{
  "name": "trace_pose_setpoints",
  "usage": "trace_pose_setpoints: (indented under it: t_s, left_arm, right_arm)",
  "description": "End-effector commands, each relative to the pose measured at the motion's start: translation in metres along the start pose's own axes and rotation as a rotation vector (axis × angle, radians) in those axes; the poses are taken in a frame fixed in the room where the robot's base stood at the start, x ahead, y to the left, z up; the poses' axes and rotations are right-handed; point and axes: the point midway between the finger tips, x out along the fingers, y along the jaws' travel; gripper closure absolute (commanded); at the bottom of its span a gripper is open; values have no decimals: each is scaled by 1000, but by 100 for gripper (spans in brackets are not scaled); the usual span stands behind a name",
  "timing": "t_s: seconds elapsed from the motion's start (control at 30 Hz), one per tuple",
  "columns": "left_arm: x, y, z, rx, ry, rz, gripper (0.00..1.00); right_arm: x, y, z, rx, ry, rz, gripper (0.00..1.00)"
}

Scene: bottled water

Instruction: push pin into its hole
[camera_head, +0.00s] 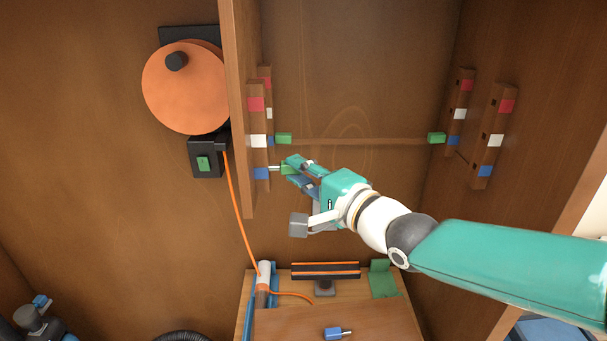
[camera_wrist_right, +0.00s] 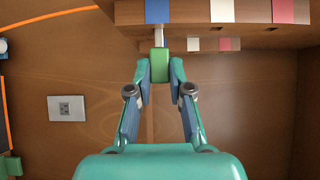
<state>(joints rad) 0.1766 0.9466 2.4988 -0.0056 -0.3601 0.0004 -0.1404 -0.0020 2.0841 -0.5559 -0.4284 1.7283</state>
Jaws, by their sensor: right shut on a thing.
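The pin has a green head (camera_head: 287,169) and a thin metal shaft. My right gripper (camera_head: 294,168) is shut on the green head, which also shows between the fingertips in the right wrist view (camera_wrist_right: 159,66). The shaft points left at the front wooden hole strip (camera_head: 258,135), level with its blue mark. In the right wrist view the shaft (camera_wrist_right: 158,36) meets the strip's edge by the blue mark (camera_wrist_right: 157,10). The hole itself is hidden, so I cannot tell how deep the tip sits.
Two other green pin heads (camera_head: 284,138) and (camera_head: 436,138) sit at the left and right strips. Marked strips (camera_head: 490,135) line the right wall. An orange disc (camera_head: 186,86) and orange cable (camera_head: 238,210) are left of the divider. A blue plug-like piece (camera_head: 333,333) lies below.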

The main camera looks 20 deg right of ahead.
Motion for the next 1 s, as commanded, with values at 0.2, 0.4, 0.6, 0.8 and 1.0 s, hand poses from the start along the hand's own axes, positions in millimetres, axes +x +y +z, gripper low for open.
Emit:
trace_pose_setpoints:
  t_s: [0.2,0.4,0.6,0.8,1.0]
  left_arm:
    - [5,-2,0,0,0,0,60]
    - [9,-3,0,0,0,0,60]
    - [13,-5,0,0,0,0,60]
    - [14,-5,0,0,0,0,60]
    - [14,-5,0,0,0,0,60]
  right_arm:
    - [4,0,4,0,0,-2,100]
    - [7,0,8,0,0,-2,100]
    - [10,0,13,0,-1,-3,100]
    - [11,-1,14,0,-1,-1,69]
    - [11,0,14,0,-1,0,51]
